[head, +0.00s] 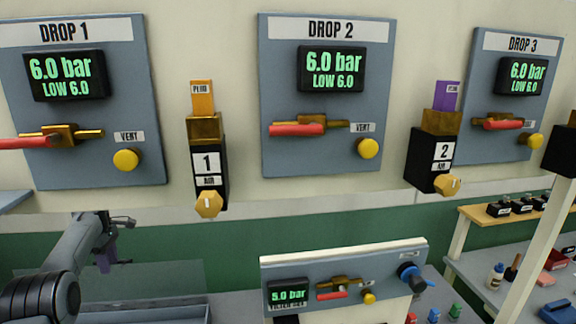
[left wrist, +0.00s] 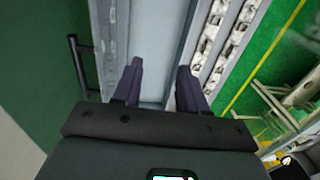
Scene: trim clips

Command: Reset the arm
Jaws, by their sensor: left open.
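My left arm comes in from the lower left of the head view. Its gripper (head: 106,258) hangs low in front of the green wall band, below the DROP 1 panel (head: 150,100) and apart from it. In the left wrist view the two dark purple fingers (left wrist: 162,82) stand apart with nothing between them. Past them lies a pale grey surface with a raised edge. My right gripper is in neither view.
The DROP 2 panel (head: 275,100) and DROP 3 panel (head: 484,100) hang along the wall, with red-handled valves. Boxes 1 (head: 209,165) and 2 (head: 431,155) stick out between them. A smaller panel (head: 385,262) reading 5.0 bar stands at the lower middle.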

